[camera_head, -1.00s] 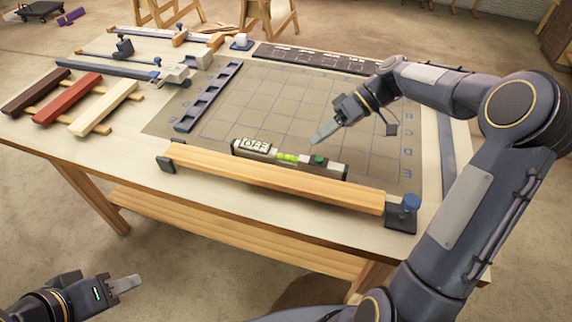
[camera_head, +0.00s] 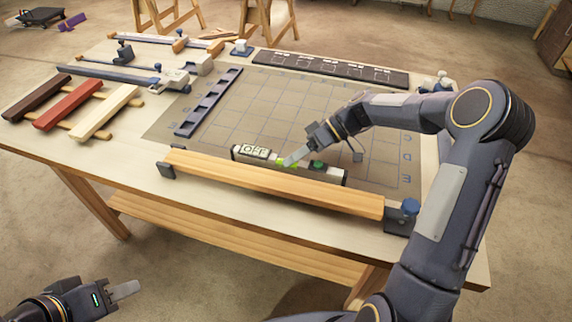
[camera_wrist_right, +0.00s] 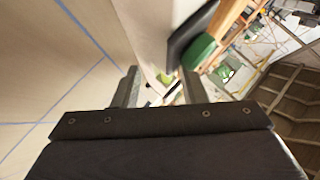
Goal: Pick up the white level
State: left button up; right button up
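The white level (camera_head: 329,173) lies on the grid mat behind the wooden lath, with a display reading OFF at its left end, a lime vial in the middle and a green part to the right. In the right wrist view the level (camera_wrist_right: 150,50) reaches toward the space between my fingers. My right gripper (camera_head: 287,162) is at the level's middle, partly covering the vial. Its two fingers (camera_wrist_right: 158,88) are apart; whether they touch the level is unclear. My left gripper (camera_head: 128,289) is low at the left, away from the table; its finger gap does not show.
A long wooden lath (camera_head: 270,183) with end blocks lies just in front of the level. A dark slotted rack (camera_head: 208,102) stands left on the grid mat (camera_head: 262,100). Brown, red and cream bars (camera_head: 68,104) and clamps (camera_head: 120,72) occupy the table's left side.

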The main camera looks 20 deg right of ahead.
grip_shut()
jog(key=shift+s, duration=0.1)
dwell(0.3)
